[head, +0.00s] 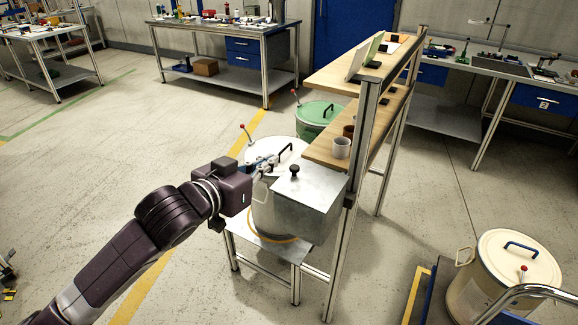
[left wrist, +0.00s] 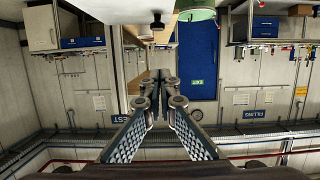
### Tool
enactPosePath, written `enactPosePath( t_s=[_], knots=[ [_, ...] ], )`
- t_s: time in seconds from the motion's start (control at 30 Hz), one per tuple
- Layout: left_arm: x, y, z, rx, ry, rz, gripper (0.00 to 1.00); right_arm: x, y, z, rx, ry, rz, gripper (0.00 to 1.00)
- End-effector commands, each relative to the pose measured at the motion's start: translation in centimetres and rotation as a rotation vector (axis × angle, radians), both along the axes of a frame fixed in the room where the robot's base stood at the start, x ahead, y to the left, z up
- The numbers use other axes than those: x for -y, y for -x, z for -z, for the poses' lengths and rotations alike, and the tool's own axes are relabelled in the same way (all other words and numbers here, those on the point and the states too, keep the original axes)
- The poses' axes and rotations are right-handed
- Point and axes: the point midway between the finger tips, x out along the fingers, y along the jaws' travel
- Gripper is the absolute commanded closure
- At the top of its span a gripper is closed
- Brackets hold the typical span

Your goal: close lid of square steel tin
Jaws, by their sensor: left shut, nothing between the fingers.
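The square steel tin (head: 290,218) stands on a low metal stand in the head view. Its flat square lid (head: 318,190), with a black knob (head: 294,169), lies over the top. I cannot tell whether it is fully seated. My left gripper (head: 272,162) is shut and empty beside the lid's far left edge; contact is unclear. In the left wrist view the shut fingers (left wrist: 158,82) point ahead, with the black knob (left wrist: 156,21) and a pale surface above them. My right gripper is not in view.
A pale round lid (head: 262,154) and a green drum (head: 318,114) stand behind the tin. A wooden shelf rack (head: 345,110) with a cup (head: 341,147) rises close on the right. A cream drum (head: 500,285) stands at front right.

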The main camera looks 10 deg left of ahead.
Motion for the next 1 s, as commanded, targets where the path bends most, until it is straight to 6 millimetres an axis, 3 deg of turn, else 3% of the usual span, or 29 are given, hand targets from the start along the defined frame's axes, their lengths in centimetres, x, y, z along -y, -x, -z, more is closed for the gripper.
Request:
enactPosePath(
  t_s=[0.53, 0.7, 1.0],
  knots=[
    [2.9, -8.6, 2.2, 0.000, 0.000, -0.001, 1.00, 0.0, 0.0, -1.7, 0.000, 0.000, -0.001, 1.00],
    [2.8, -8.4, 5.0, -0.003, -0.003, -0.002, 1.00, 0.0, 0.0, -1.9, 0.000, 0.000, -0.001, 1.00],
    [2.8, -8.4, 6.4, 0.001, -0.002, 0.000, 1.00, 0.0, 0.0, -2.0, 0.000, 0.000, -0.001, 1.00]
  ],
)
